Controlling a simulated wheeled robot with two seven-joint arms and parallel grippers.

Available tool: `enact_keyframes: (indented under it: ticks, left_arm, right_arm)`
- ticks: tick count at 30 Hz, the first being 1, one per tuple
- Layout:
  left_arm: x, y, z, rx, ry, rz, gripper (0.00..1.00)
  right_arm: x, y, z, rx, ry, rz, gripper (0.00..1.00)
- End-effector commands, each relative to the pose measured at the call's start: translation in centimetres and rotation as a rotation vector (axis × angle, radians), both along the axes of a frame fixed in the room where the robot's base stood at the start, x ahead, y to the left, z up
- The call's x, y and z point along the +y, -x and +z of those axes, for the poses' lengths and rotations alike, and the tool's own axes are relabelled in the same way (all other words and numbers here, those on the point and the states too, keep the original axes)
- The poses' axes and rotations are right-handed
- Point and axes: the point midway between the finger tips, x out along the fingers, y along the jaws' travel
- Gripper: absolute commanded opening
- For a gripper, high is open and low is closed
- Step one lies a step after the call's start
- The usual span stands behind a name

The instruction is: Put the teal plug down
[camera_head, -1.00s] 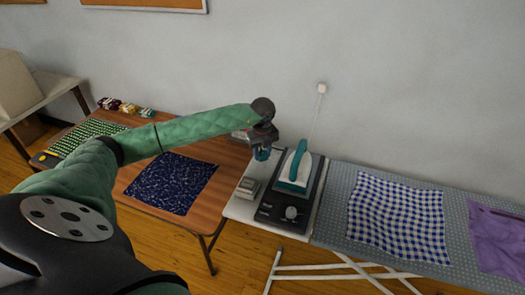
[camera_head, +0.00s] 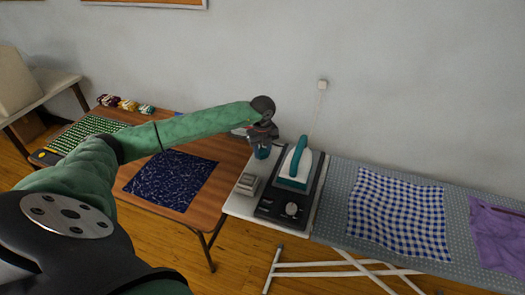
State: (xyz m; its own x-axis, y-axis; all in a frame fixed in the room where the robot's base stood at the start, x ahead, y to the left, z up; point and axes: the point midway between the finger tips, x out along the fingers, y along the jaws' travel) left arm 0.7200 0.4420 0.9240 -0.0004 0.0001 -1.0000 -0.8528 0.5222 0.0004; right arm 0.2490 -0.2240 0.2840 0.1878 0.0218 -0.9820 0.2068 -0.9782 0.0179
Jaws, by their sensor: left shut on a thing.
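My right gripper is not in view.
A wall outlet (camera_head: 322,85) has a thin cord. The wooden table (camera_head: 207,214) holds folded cloths; a checked cloth (camera_head: 395,215) lies on the ironing board (camera_head: 335,200).

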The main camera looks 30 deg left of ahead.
Motion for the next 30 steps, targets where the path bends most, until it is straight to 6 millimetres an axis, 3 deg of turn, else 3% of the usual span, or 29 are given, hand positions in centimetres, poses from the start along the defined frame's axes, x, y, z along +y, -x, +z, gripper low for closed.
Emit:
enact_keyframes:
  ticks: [7, 8, 10, 11, 30]
  left_arm:
    - [0.0, 0.0, -0.3, 0.000, 0.000, 0.000, 0.00]
    - [0.0, 0.0, -0.3, 0.000, 0.000, 0.000, 0.42]
    - [0.0, 0.0, -0.3, 0.000, 0.000, 0.000, 0.55]
    - [0.0, 0.0, -0.3, 0.000, 0.000, 0.000, 0.57]
    - [0.0, 0.0, 0.6, 0.000, 0.000, 0.000, 0.57]
  right_arm:
    - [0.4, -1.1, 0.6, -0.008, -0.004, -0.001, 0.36]
    - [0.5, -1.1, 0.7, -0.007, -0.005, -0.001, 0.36]
    - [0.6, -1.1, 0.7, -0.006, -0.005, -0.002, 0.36]
    - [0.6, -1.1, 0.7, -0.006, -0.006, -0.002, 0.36]
    - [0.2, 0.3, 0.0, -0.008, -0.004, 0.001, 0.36]
